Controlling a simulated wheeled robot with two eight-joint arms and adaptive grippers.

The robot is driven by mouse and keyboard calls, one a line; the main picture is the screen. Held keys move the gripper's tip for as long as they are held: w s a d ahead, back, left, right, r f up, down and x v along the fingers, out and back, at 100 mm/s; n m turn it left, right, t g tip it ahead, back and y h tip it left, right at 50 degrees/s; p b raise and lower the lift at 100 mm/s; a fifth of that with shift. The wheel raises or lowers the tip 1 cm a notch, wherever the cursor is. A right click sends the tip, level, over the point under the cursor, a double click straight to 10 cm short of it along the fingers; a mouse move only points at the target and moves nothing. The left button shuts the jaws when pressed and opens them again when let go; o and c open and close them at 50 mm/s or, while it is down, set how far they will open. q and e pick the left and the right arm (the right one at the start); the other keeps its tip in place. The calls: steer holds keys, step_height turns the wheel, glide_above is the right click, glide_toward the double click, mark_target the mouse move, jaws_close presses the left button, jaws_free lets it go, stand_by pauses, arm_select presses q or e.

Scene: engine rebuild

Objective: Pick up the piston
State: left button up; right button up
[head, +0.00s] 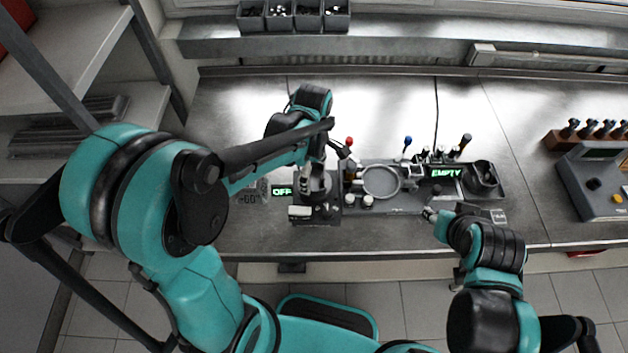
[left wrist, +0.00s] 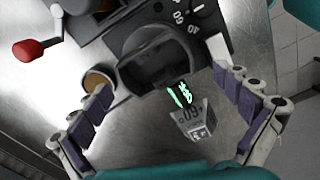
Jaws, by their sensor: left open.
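I cannot pick out the piston for sure in either view. A round tan-topped part (left wrist: 99,79) shows beside the tip of one left finger in the left wrist view, and I cannot tell whether it is the piston. My left gripper (left wrist: 160,72) is open, its two padded fingers spread over a black device with a dial and a dark hollow (left wrist: 160,62). In the head view this device (head: 316,211) stands on the bench, partly hidden under my left wrist. My right gripper (head: 430,213) is low at the bench front, too small to read.
A grey fixture tray with a ring (head: 382,181) stands right of the device. A green "OFF" display (head: 282,190) is at its left. A red-knobbed lever (left wrist: 28,50) is close by. A grey console (head: 596,182) stands far right. The back of the bench is clear.

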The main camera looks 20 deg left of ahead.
mark_target(314, 182)
arm_select(q)
steer(key=f, duration=0.1)
steer(key=f+b, duration=0.1)
steer(key=f, duration=0.3)
steer(key=shift+w+f+b, duration=0.25)
steer(key=shift+w+b, duration=0.1)
steer(key=shift+b, duration=0.05)
steer(key=c, duration=1.6)
steer(key=shift+r, duration=0.15)
